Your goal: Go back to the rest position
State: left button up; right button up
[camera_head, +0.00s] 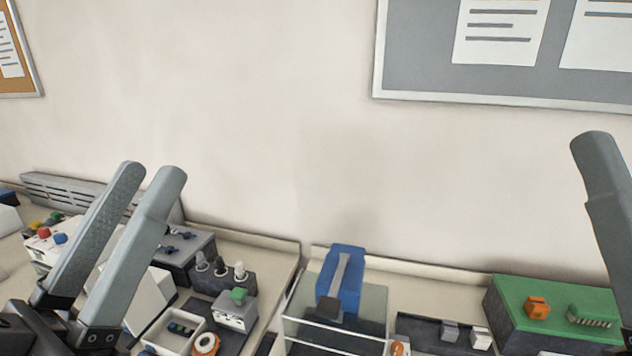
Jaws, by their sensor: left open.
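My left gripper (152,175) is at the lower left, with its two long grey fingers pointing up. The fingers are slightly apart and nothing shows between them. It stands in front of the bench items and the pale wall. One grey finger of my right gripper (597,180) rises at the right edge, above the green-topped box. The rest of that gripper is out of frame, so its opening cannot be judged.
A blue clamp-like device (346,275) stands by a clear box (372,307) at bottom centre. A green-topped box (510,296) is at lower right. A white tray (160,345) and a dark block with knobs (228,280) are at left. The wall area between my grippers is clear.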

pick_arm(q)
jog(key=s+a+r+n+t+y+p, duration=0.2)
jog(key=s+a+r+t+y+p, duration=0.15)
jog(key=a+r+y, duration=0.35)
notch_tip(320, 180, up, 30)
jog(key=d+r+p, duration=0.1)
jog(key=d+p, duration=0.1)
jog(key=p, duration=2.9)
notch_tip(320, 180, down, 40)
jog(key=b, duration=4)
jog(key=shift+a+f, duration=0.2)
jog(key=shift+f, duration=0.05)
notch_tip(320, 180, up, 40)
jog(key=p, duration=4)
